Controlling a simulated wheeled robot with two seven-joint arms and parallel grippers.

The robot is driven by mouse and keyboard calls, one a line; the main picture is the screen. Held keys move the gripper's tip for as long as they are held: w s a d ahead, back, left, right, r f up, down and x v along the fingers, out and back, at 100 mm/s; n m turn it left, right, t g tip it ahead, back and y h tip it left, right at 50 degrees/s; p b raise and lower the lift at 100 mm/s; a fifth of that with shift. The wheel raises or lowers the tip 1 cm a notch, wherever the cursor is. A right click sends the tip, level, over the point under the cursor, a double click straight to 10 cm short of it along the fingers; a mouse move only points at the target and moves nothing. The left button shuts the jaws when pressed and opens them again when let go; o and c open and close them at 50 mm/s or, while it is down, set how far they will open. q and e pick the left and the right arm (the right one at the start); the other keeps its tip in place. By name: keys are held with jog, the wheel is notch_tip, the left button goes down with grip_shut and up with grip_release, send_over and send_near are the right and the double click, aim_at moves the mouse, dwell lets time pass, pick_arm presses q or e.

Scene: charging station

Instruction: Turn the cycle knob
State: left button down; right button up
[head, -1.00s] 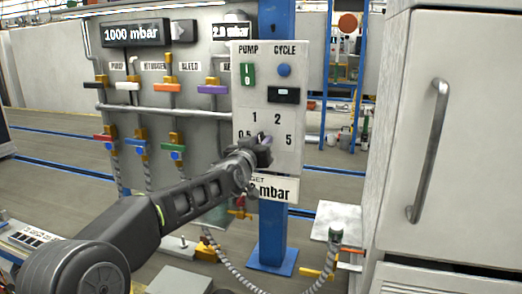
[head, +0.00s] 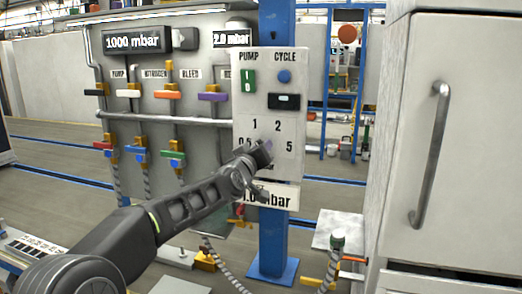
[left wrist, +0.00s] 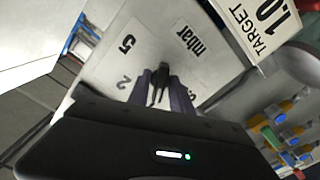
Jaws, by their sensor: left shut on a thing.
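The control panel (head: 297,100) is a light grey plate on a blue post, with PUMP and CYCLE labels and a dial marked 0.5, 1, 2 and 5. My left gripper (head: 266,148) reaches the dial's centre from the left and mostly hides the knob in the head view. In the left wrist view, a dark narrow knob (left wrist: 159,84) sits between the fingers of my left gripper (left wrist: 161,92), which is shut on it. Which mark the knob points at is not clear. The TARGET display (left wrist: 268,28) below the dial reads 1.0. My right gripper is not in view.
A blue button (head: 284,76) sits under CYCLE, and a green switch (head: 248,81) under PUMP. A valve board (head: 205,140) with coloured handles stands behind at left. A white cabinet (head: 470,130) with a long handle stands close at right.

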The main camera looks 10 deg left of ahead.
pick_arm(q)
jog(key=c, duration=1.4)
grip_release()
jog(key=shift+c, duration=0.2)
jog(key=s, duration=0.7)
jog(key=shift+s+a+b, duration=0.25)
jog(key=shift+s+b, duration=0.1)
jog(key=shift+s, duration=0.05)
